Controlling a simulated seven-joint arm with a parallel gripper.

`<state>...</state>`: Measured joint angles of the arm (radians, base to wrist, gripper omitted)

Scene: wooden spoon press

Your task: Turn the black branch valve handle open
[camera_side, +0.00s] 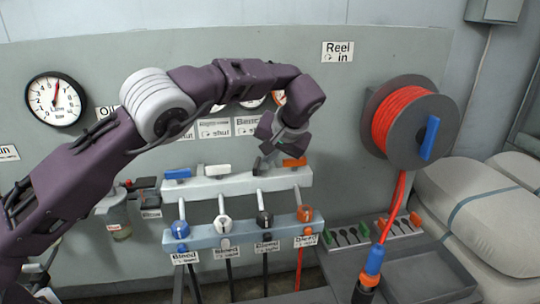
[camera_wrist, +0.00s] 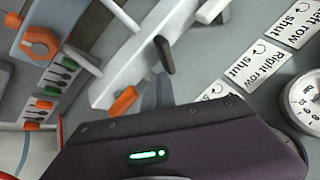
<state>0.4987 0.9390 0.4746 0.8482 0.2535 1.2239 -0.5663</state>
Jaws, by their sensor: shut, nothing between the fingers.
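The black handle (camera_wrist: 164,54) shows in the wrist view on the pale rail (camera_wrist: 130,72), sticking out from it. An orange handle (camera_wrist: 123,101) sits beside it, nearer my gripper in that view. In the side view the black handle is mostly hidden behind my gripper (camera_side: 270,148). That gripper hangs pointing down just above the upper rail (camera_side: 235,186), between the white handle (camera_side: 210,169) and the orange handle (camera_side: 294,162). It is shut and empty. I cannot tell whether it touches the black handle. A blue handle (camera_side: 178,173) is at the rail's left end.
A lower rail (camera_side: 203,240) carries blue, white, black and orange knobs with Bleed labels. A hose reel (camera_side: 410,117) with a blue handle stands to the right. Labels and gauges (camera_side: 56,99) are on the wall behind. A grey tray (camera_side: 400,275) lies at the lower right.

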